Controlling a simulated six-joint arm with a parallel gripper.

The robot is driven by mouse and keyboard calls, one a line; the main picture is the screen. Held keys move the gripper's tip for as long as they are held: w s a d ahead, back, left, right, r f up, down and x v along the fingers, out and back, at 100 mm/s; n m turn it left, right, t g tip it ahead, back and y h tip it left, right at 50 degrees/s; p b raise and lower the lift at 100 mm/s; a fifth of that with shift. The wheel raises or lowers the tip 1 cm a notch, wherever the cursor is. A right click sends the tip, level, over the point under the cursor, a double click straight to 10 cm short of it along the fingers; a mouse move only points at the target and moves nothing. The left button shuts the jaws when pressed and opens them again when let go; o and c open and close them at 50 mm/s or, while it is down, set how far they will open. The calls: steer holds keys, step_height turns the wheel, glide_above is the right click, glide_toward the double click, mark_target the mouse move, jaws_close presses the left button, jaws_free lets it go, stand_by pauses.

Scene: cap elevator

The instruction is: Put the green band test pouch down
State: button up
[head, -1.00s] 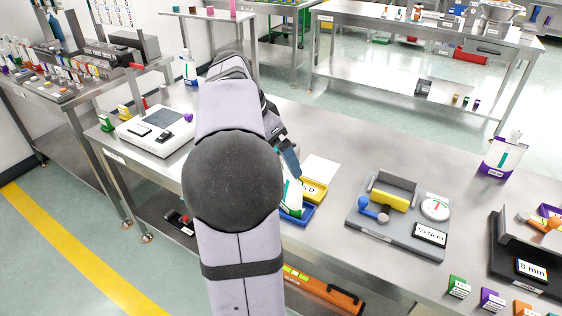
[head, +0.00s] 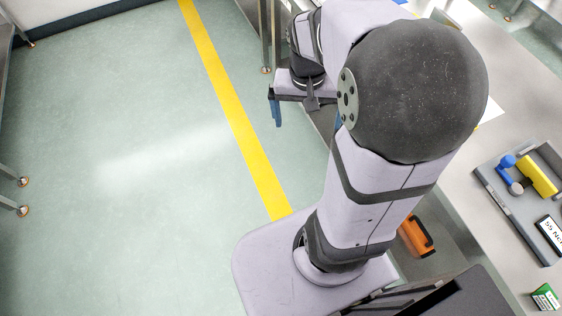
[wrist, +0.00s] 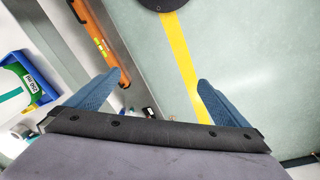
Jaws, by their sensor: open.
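A white pouch with a green band (wrist: 13,82) lies at the left edge of the wrist view, cut off by the frame. It appears to rest in a blue tray (wrist: 22,60) on the bench. My gripper (wrist: 152,92) is open, with nothing between its two blue fingers. It is off to the side of the pouch, apart from it, and over the floor beside the bench. In the head view my gripper (head: 307,110) hangs past the bench's front edge. There the pouch and tray are hidden behind my arm.
An orange level-like tool (wrist: 100,38) lies below the bench top; it also shows in the head view (head: 415,236). A grey fixture (head: 506,195) with blue and yellow parts stands on the bench at right. The floor (head: 120,170) at left is clear.

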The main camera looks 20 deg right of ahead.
steer(key=s+a+f+n+y, duration=0.1)
steer(key=s+a+f+n, duration=0.4)
steer(key=a, duration=0.5)
steer(key=shift+s+f+n, duration=0.15)
steer(key=shift+s+n, duration=0.45)
steer(key=shift+s, duration=0.05)
step_height(320, 180, up, 9)
steer(key=p, duration=0.9)
